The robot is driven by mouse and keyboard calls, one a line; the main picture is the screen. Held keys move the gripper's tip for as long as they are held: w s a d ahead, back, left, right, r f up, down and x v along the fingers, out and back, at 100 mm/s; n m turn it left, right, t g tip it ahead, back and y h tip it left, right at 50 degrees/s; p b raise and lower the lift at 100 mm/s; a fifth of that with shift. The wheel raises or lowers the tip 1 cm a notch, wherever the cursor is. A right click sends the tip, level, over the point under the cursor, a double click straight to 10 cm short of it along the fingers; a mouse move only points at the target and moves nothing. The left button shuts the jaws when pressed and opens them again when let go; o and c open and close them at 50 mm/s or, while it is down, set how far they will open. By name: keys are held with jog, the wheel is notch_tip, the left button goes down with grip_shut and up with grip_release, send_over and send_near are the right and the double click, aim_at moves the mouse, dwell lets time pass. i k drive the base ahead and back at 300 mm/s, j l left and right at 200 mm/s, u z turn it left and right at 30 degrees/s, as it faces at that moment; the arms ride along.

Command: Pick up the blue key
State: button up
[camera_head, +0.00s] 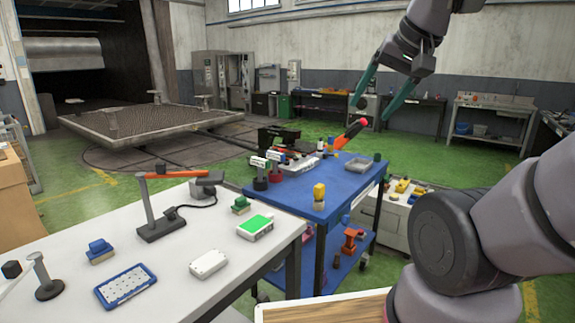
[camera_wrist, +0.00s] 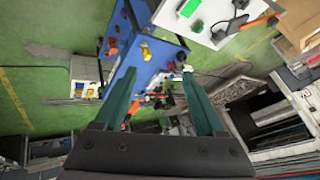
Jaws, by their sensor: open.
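A small blue piece on a tan base (camera_head: 100,250) stands on the left part of the white table. It is the blue thing most like a key, but I cannot tell for sure. My gripper (camera_head: 371,110) is open and empty, high in the air beyond the blue cart, well to the right of that piece and apart from everything. In the wrist view my gripper (camera_wrist: 159,72) shows its two green fingers spread, with the cart below. I cannot make out the blue piece in the wrist view.
The white table (camera_head: 190,292) also holds a blue perforated tray (camera_head: 125,286), a lamp-like stand (camera_head: 160,225), a green piece (camera_head: 240,205) and a white box (camera_head: 208,263). A blue cart (camera_head: 290,198) with a yellow piece (camera_head: 319,196) stands beyond. Green floor (camera_head: 440,155) is open behind.

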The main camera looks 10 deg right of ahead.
aim_at(276, 157)
jog(key=i+l+u, duration=0.1)
jog(key=u, duration=0.6)
jog(key=i+l+u, duration=0.25)
jog(key=l, duration=0.2)
jog(key=l+u, duration=0.25)
jog(key=l, duration=0.2)
jog(key=l+u, duration=0.25)
jog(key=l, duration=0.7)
jog(key=i+l, duration=0.15)
jog(key=l, duration=0.9)
jog(key=i+u, duration=0.05)
